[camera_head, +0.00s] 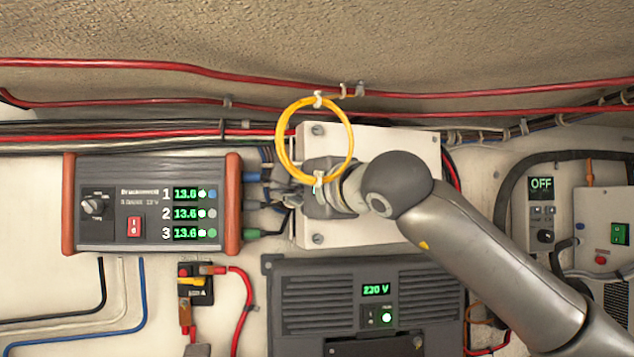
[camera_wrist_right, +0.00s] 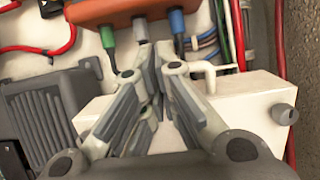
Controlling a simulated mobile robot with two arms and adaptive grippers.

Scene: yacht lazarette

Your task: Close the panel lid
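The white panel box (camera_head: 400,150) is mounted on the wall at the centre, its pale front face outward with round knobs at its corners. I cannot tell how far its lid stands from the box. My right gripper (camera_head: 285,188) is in front of the box's left part, and my arm crosses its lower right. In the right wrist view, the fingers (camera_wrist_right: 158,68) come together at the tips with nothing clearly held. The white box (camera_wrist_right: 245,105) and a thin white bent handle or bracket (camera_wrist_right: 215,70) are beside the fingers there. My left gripper is not in view.
A yellow cable loop (camera_head: 348,130) hangs before the box and over the gripper. A charger unit (camera_head: 125,235) with plugged cables is close on the left. A dark 230 V unit (camera_head: 295,290) is below. Red and black cables run above.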

